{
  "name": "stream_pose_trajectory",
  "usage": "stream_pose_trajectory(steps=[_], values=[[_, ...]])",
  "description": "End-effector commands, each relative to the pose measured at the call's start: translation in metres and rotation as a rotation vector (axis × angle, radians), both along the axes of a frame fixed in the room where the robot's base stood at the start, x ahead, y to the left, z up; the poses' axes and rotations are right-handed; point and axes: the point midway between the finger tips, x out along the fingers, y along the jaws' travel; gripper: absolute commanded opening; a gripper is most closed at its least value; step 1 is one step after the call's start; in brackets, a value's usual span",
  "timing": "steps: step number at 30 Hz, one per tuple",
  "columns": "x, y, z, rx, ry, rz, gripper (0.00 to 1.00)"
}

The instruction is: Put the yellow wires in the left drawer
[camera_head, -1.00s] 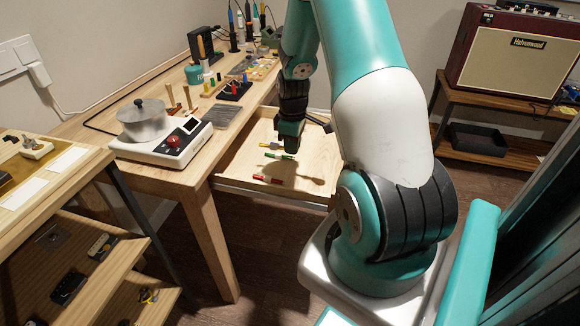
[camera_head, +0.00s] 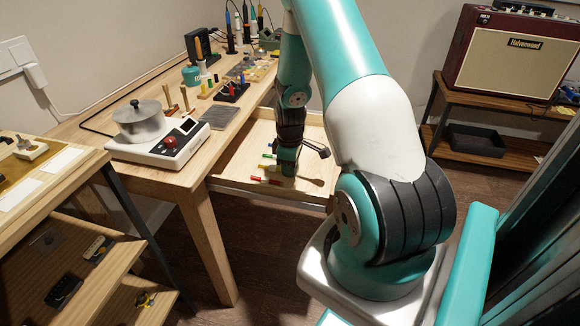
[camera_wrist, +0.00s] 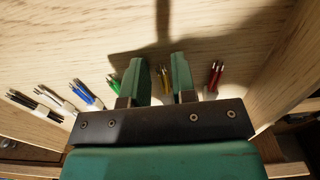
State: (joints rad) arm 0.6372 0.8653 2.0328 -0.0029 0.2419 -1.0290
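My gripper (camera_wrist: 160,80) is open in the wrist view, its two green fingers apart. The yellow wires (camera_wrist: 166,78) lie in the gap between the fingers, on the wood surface, with no clear contact. In the head view, my gripper (camera_head: 286,168) points down into an open wooden drawer (camera_head: 240,150) under the workbench. Small coloured bundles lie beside it there.
Red wires (camera_wrist: 215,76) lie to the right of the fingers and green wires (camera_wrist: 114,80) to the left. Blue wires (camera_wrist: 83,90), white wires and black wires (camera_wrist: 36,104) lie farther left. The drawer's front (camera_head: 262,191) is close by. The workbench (camera_head: 165,172) holds a scale.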

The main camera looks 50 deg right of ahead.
Motion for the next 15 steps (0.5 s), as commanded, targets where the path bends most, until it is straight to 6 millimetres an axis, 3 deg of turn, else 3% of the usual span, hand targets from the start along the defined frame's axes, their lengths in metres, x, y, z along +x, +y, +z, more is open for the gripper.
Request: stream_pose_trajectory(steps=[10, 15], values=[[0.0, 0.0, 0.002, 0.0, 0.0, 0.0, 0.39], [0.001, -0.001, 0.021, -0.002, -0.003, 0.0, 0.39]])
